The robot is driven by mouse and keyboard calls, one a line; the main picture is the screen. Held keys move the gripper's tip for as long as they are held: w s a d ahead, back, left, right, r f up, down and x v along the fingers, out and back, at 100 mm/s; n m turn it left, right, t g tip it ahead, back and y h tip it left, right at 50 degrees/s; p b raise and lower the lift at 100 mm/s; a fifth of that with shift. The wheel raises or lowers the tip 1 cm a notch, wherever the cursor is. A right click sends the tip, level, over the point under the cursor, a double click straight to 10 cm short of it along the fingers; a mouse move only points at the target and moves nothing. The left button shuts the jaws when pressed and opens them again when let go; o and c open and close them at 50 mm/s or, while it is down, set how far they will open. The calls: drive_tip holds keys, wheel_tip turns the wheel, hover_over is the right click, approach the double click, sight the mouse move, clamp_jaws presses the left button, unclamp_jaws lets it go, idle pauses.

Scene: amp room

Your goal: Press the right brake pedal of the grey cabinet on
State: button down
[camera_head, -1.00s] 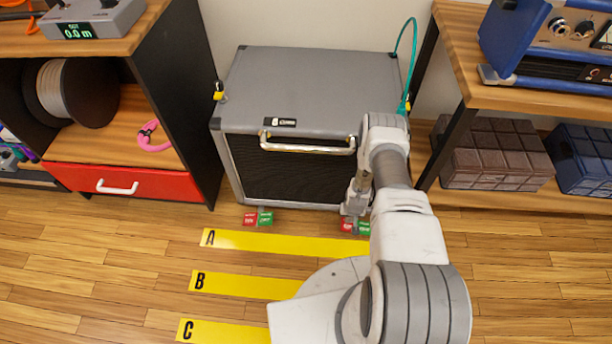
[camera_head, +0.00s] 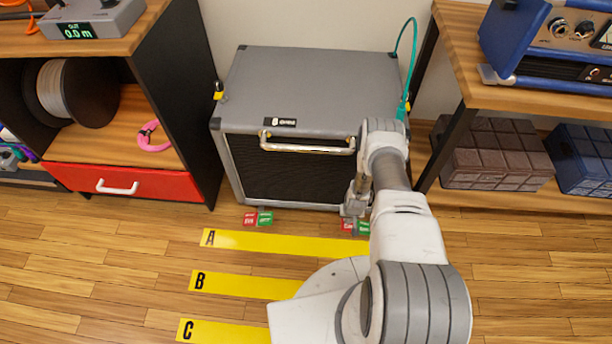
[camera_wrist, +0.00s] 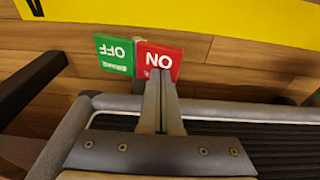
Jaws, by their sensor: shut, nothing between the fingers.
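The grey cabinet (camera_head: 310,85) stands on the floor against the wall. Its right brake pedal has a red ON half (camera_head: 346,225) and a green OFF half (camera_head: 364,228) at the cabinet's front foot. In the wrist view, upside down, the red ON half (camera_wrist: 160,58) is beside the green OFF half (camera_wrist: 114,54). My gripper (camera_head: 353,211) is shut and empty. In the wrist view its fingertips (camera_wrist: 159,80) overlap the near edge of the red half; I cannot tell whether they press it. The left pedal (camera_head: 257,218) also shows red and green halves.
Yellow floor strips A (camera_head: 285,242), B (camera_head: 240,285) and C (camera_head: 225,331) lie in front of the cabinet. A shelf with a red drawer (camera_head: 125,183) stands left. A wooden shelf (camera_head: 480,195) with boxes stands right. The cabinet's front handle (camera_head: 307,147) sticks out above the pedals.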

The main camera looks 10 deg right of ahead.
drive_tip(key=shift+s+f, duration=0.1)
drive_tip(key=shift+f, duration=0.7)
drive_tip(key=shift+r, duration=0.1)
drive_tip(key=shift+r+p, duration=2.45)
drive_tip(key=shift+r, duration=0.95)
